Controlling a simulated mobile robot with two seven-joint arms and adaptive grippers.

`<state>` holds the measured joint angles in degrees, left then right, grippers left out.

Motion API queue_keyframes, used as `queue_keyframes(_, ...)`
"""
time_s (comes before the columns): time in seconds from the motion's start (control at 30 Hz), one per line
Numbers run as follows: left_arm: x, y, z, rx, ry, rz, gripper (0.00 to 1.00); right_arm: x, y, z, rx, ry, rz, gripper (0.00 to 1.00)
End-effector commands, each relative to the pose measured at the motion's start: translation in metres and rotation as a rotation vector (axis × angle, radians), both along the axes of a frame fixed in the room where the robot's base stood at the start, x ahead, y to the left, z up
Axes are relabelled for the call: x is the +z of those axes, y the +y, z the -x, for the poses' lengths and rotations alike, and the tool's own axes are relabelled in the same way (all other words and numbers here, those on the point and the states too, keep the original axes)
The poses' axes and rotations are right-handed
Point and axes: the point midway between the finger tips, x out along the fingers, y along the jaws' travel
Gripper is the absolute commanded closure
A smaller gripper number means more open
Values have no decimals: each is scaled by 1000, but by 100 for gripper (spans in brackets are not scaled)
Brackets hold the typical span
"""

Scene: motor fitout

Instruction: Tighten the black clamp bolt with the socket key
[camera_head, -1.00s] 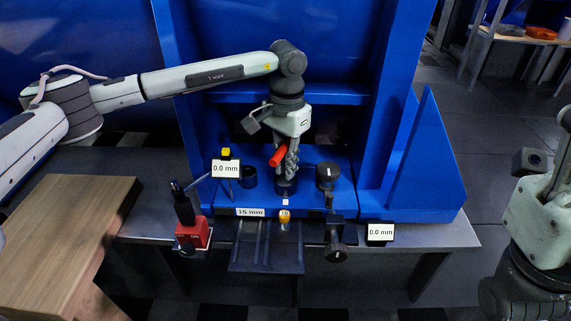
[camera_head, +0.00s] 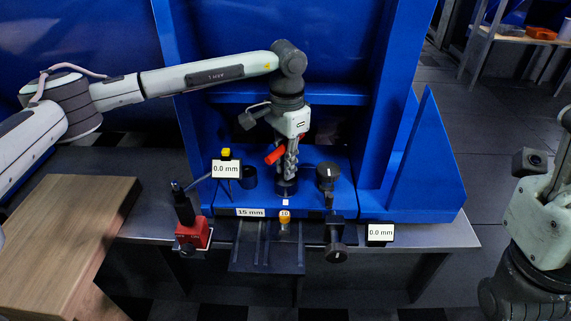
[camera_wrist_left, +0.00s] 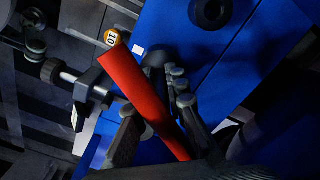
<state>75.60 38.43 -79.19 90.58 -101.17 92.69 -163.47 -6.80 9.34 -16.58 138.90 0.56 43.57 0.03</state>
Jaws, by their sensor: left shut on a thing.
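My left gripper (camera_head: 289,162) points down over the blue machine bed. It is shut on the socket key, whose red handle (camera_head: 276,154) sticks out to the left, tilted. In the left wrist view the red handle (camera_wrist_left: 145,95) runs between the dark fingers (camera_wrist_left: 158,130). A black round part (camera_head: 286,186) stands directly below the fingers; I cannot tell whether the key touches it. Which black part is the clamp bolt is not clear, and the key's working end is hidden. My right gripper (camera_head: 562,130) is partly cut off at the right edge.
An orange cap marked 10 (camera_head: 285,216) sits in front, beside a 15 mm label (camera_head: 250,212). Black knobs (camera_head: 328,176) stand to the right and a red-based stand (camera_head: 194,234) to the left. Blue walls (camera_head: 405,90) enclose the bed. A wooden board (camera_head: 70,235) lies at left.

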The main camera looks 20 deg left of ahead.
Motion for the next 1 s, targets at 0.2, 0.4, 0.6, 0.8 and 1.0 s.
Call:
queue_keyframes(0.2, 14, 0, -1, 0, -4, 1, 100, 8, 0, 0, -1, 0, 0, 60)
queue_keyframes(0.4, 26, 0, -1, 0, -3, 1, 100, 15, 0, 0, -1, 0, 1, 60)
queue_keyframes(0.6, 37, 0, -1, 0, -2, 1, 100, 21, 0, -1, -1, 0, 1, 60)
queue_keyframes(0.8, 49, 0, -1, 0, -2, 1, 100, 28, 0, -1, -1, 0, 1, 60)
queue_keyframes(1.0, 61, 0, -1, 0, -2, 2, 100, 35, 0, -1, -1, 0, 1, 60)
